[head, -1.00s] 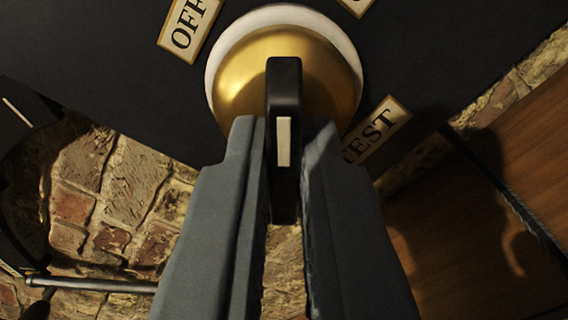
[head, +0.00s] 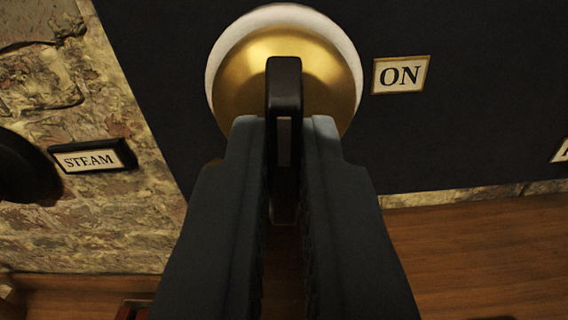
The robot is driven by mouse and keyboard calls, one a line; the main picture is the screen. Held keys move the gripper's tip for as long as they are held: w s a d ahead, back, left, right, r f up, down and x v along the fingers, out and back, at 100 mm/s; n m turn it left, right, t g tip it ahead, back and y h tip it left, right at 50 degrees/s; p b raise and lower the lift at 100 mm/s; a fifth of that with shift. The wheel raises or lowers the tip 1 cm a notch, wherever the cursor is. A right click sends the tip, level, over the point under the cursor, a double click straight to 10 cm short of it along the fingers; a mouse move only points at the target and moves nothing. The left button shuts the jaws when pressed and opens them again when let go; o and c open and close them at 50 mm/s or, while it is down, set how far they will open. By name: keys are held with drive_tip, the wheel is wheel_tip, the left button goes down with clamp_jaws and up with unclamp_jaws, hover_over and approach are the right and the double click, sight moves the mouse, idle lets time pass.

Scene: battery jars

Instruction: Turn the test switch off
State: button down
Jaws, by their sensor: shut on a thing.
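The switch is a round brass knob (head: 235,85) with a pale rim and a black bar handle (head: 284,80) across it. It is mounted on a dark panel (head: 470,120). My gripper (head: 284,135) is shut on the black handle, one finger on each side. The handle stands upright in the picture, its pale stripe in shadow between the fingers. The ON label (head: 401,74) is to the right of the knob and reads nearly level. The OFF and TEST labels do not show. My fingers hide the area below the knob.
A stone wall (head: 90,225) lies left of the panel, with a STEAM label (head: 92,160) and a dark round part (head: 25,165) at the left edge. Wood (head: 480,250) runs below the panel. A partly cut label (head: 562,151) is at the right edge.

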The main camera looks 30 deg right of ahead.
drive_tip(key=shift+f+n, duration=0.1)
drive_tip(key=shift+n, duration=0.6)
drive_tip(key=c, duration=1.5)
unclamp_jaws()
drive_tip(key=shift+c, duration=0.2)
drive_tip(key=v, duration=1.7)
drive_tip(key=shift+s+a, duration=0.2)
